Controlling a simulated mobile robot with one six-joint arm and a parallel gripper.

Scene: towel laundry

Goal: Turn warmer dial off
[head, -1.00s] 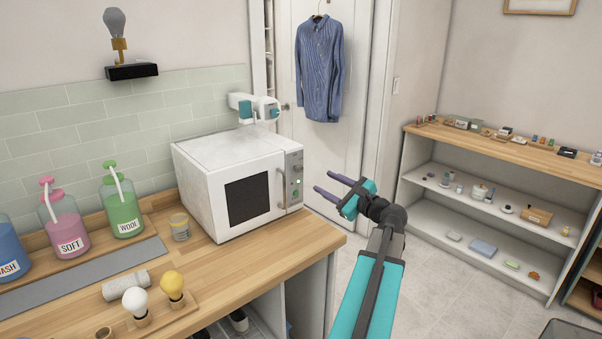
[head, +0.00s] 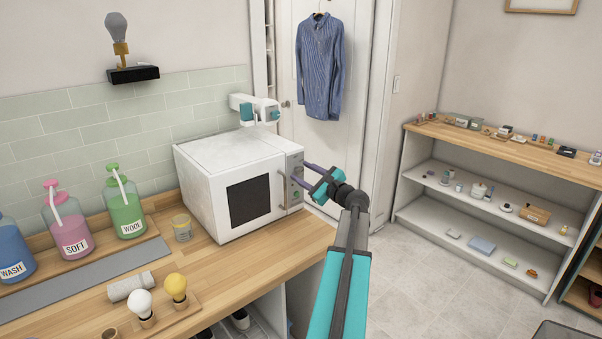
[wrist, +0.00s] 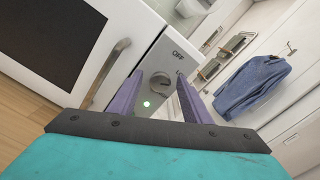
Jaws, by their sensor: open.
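The white towel warmer (head: 215,172), shaped like a microwave, stands on the wooden counter. In the wrist view its control panel (wrist: 148,62) shows a round grey dial (wrist: 160,82) with the marking OFF above it and a lit green light below it. The dial's exact setting is too small to read surely. My gripper (head: 299,174) is at the panel in the head view. In the wrist view my open purple fingers (wrist: 158,98) stand either side of the dial, which lies just beyond them. I cannot tell whether they touch it.
The warmer's door handle (head: 281,190) is just left of my fingers. Labelled pump bottles (head: 125,208) and light bulbs (head: 141,303) stand on the counter at left. A shelf (head: 440,215) with small items is at right. The floor between is clear.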

